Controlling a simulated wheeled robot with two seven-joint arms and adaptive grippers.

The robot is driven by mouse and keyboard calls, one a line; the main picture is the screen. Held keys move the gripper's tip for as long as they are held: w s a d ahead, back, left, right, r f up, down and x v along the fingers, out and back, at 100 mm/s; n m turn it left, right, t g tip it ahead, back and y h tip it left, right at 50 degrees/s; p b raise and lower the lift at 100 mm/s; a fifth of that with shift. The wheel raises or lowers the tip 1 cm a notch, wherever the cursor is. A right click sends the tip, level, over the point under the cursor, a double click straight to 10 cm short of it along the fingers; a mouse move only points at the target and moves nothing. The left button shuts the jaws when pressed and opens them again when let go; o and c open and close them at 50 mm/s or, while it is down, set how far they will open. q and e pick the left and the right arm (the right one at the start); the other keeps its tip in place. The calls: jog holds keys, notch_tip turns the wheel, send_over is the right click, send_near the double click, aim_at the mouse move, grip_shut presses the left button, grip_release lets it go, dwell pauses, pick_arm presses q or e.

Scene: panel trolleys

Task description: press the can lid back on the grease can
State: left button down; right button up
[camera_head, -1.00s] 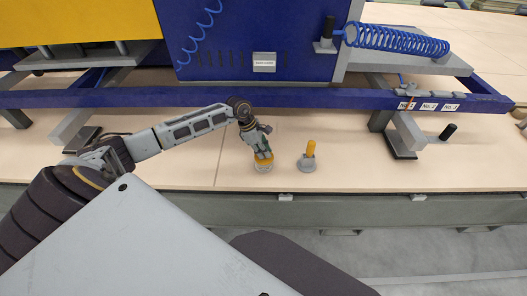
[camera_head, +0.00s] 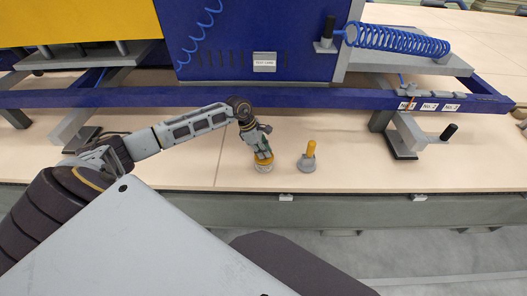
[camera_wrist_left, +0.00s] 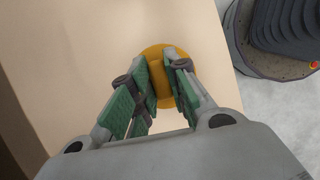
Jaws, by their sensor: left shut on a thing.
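The yellow can lid (camera_head: 262,162) is at the front of the table, on top of the small pale grease can (camera_head: 264,170). I cannot tell whether it is fully seated. My left gripper (camera_head: 264,155) points down from above and is shut on the lid's raised middle. In the left wrist view, the lid is a yellow disc (camera_wrist_left: 184,56) between the green-padded fingers (camera_wrist_left: 158,85). The lid hides the can there. My right gripper is not in view.
Behind is a blue trolley rail (camera_head: 200,99) with grey feet. The table's front edge (camera_head: 350,192) is close in front. Clear table lies right of the yellow handle.

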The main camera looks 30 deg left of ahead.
pick_arm(q)
jog(key=shift+f, duration=0.1)
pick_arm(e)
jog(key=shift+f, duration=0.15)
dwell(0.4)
pick_arm(q)
jog(key=shift+f+b, duration=0.1)
jog(key=shift+b, duration=0.4)
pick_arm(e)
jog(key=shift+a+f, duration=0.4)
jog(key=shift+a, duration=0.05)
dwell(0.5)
pick_arm(q)
jog(key=c, duration=1.3)
grip_release()
jog(key=shift+o, duration=0.3)
jog(key=o, duration=0.4)
jog(key=shift+o, duration=0.2)
